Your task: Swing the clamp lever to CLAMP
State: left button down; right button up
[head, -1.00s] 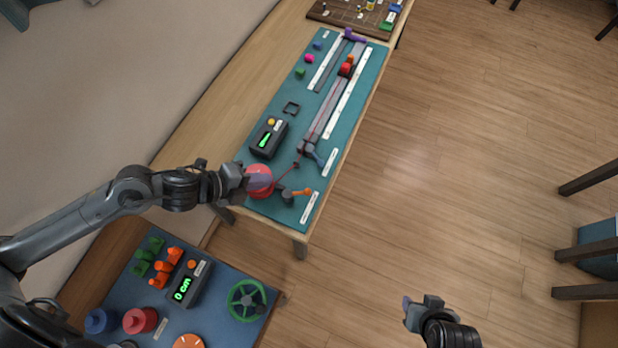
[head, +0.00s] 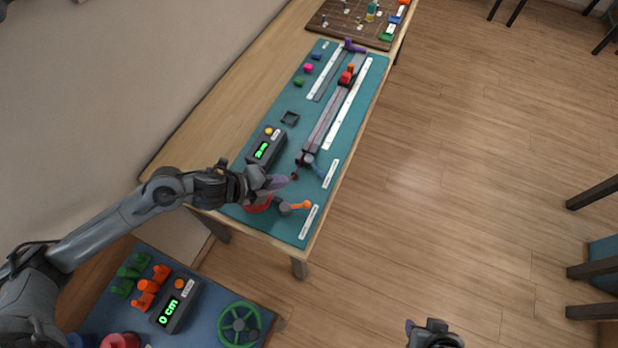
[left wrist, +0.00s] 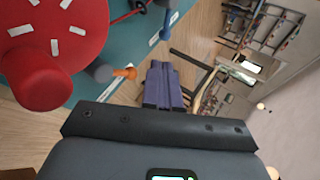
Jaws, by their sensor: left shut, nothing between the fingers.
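A small lever with an orange handle (head: 299,205) on a grey hub (head: 284,207) sits at the near end of the teal board (head: 291,232). A second lever, with a blue handle (head: 319,171), stands farther up the board; I cannot read which label says CLAMP. My left gripper (head: 276,183) is shut and empty above the red wheel (head: 258,204), partly hiding it. In the left wrist view the shut purple fingers (left wrist: 165,86) are apart from the orange handle (left wrist: 125,73), which lies to their left. My right gripper (head: 430,328) is at the bottom edge; its jaw opening is unclear.
A grey display box (head: 265,148) stands left of the rail (head: 325,122) with red cords. White label strips (head: 309,222) lie along the board's right side. A blue board with a green wheel (head: 239,325) is nearer.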

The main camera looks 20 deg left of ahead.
pick_arm(q)
jog(key=b+x, duration=0.2)
jog(key=x, duration=1)
